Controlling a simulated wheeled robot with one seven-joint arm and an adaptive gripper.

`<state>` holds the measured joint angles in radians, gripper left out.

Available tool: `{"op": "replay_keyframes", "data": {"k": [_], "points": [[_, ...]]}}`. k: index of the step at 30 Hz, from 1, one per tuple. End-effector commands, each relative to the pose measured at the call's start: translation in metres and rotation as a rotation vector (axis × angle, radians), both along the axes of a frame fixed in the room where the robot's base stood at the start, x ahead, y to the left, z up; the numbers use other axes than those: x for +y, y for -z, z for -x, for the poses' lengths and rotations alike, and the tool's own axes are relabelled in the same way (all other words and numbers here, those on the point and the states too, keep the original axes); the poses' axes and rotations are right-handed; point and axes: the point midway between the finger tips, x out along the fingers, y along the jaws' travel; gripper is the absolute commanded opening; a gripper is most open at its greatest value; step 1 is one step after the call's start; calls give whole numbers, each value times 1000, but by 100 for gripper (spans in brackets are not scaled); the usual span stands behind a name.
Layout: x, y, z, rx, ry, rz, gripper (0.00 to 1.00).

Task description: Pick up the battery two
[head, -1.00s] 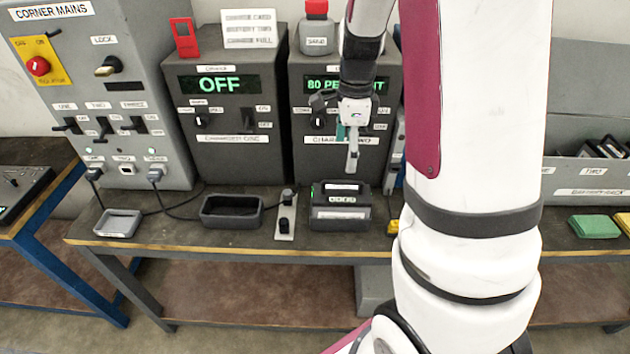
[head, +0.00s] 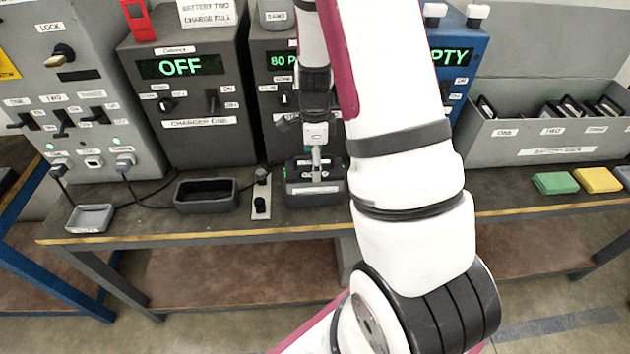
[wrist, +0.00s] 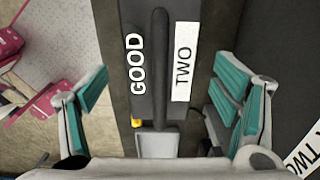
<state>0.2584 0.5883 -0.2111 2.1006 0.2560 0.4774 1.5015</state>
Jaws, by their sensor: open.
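Battery two (head: 315,192) is a dark box on the bench in front of the charger with the 80-percent display. In the wrist view, its dark top (wrist: 160,60) carries a bar-like handle and white labels reading GOOD and TWO. My gripper (head: 316,168) is right above it, pointing down. In the wrist view, the teal-padded fingers (wrist: 158,108) are spread on either side of the handle. The handle lies between them, and neither pad visibly touches it. My gripper hides part of the battery's top in the head view.
Left of the battery are a small switch plate (head: 261,196), an empty black cradle (head: 206,207) and a grey tray (head: 90,218) with cables nearby. Charger one (head: 185,100) reads OFF. A grey battery rack (head: 545,137) and coloured pads (head: 597,181) are at right. My arm covers the middle bench.

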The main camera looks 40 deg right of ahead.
Motion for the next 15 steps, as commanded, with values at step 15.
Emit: {"op": "replay_keyframes", "data": {"k": [15], "points": [[1,26,-1,-1,0,1,77]]}}
